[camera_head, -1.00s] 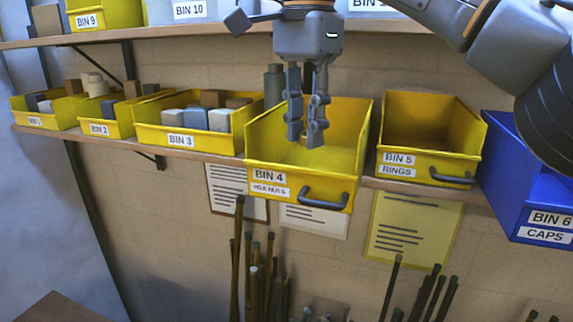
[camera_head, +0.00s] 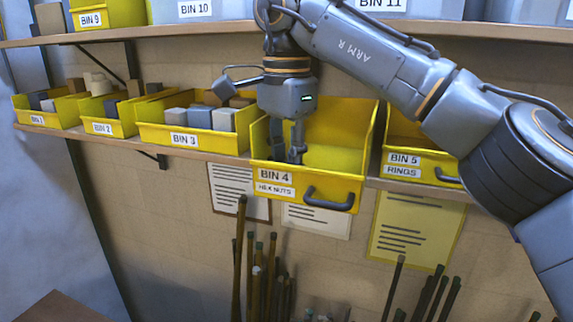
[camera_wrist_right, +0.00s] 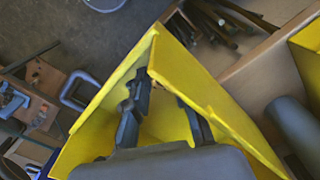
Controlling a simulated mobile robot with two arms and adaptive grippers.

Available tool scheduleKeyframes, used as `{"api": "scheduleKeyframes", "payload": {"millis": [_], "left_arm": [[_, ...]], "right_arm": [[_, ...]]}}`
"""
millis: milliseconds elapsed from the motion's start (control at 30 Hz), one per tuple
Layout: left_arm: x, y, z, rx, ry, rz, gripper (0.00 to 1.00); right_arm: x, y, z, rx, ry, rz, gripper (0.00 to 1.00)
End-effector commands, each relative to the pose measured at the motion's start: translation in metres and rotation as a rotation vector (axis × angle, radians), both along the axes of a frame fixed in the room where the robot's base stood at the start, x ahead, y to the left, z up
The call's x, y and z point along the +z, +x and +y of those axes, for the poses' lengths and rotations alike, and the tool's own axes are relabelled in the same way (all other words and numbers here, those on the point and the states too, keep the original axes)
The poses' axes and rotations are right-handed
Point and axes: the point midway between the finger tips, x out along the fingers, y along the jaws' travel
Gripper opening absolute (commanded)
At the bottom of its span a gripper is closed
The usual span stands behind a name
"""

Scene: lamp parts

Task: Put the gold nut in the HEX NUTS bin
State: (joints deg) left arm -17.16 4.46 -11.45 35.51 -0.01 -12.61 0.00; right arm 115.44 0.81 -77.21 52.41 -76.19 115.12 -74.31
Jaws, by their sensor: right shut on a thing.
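The yellow HEX NUTS bin (camera_head: 338,178), labelled BIN 4, sits on the lower shelf with a dark handle on its front. My right gripper (camera_head: 288,156) points down into the left part of this bin, its fingers below the rim. In the right wrist view the same bin (camera_wrist_right: 212,95) surrounds the two dark fingers (camera_wrist_right: 161,90). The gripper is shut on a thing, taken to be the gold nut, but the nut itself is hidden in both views. My left gripper is not in view.
BIN 3 (camera_head: 160,138), holding several blocks, stands to the left. The RINGS bin (camera_head: 428,162), BIN 5, stands to the right, partly behind my right arm. The upper shelf (camera_head: 200,33) with more bins runs close above. Rods stand below the lower shelf.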

Motion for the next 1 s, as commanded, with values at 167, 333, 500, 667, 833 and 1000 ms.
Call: {"api": "scheduleKeyframes", "payload": {"millis": [167,333,500,667,833,1000], "left_arm": [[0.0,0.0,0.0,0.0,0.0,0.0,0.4],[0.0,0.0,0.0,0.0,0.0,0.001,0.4],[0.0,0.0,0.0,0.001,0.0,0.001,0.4],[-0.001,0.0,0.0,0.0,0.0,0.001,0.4],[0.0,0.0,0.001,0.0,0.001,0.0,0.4],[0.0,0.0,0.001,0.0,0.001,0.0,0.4]], "right_arm": [[-0.003,0.0,0.0,0.0,-0.001,0.001,0.34],[-0.003,0.0,0.0,0.0,-0.001,0.001,0.34],[0.001,0.0,0.0,0.0,0.0,0.0,0.34],[0.015,0.0,0.0,-0.003,-0.003,-0.003,0.34],[0.04,0.0,0.0,-0.004,-0.006,-0.001,0.34],[0.054,0.0,0.0,-0.003,-0.007,0.007,0.34]]}}
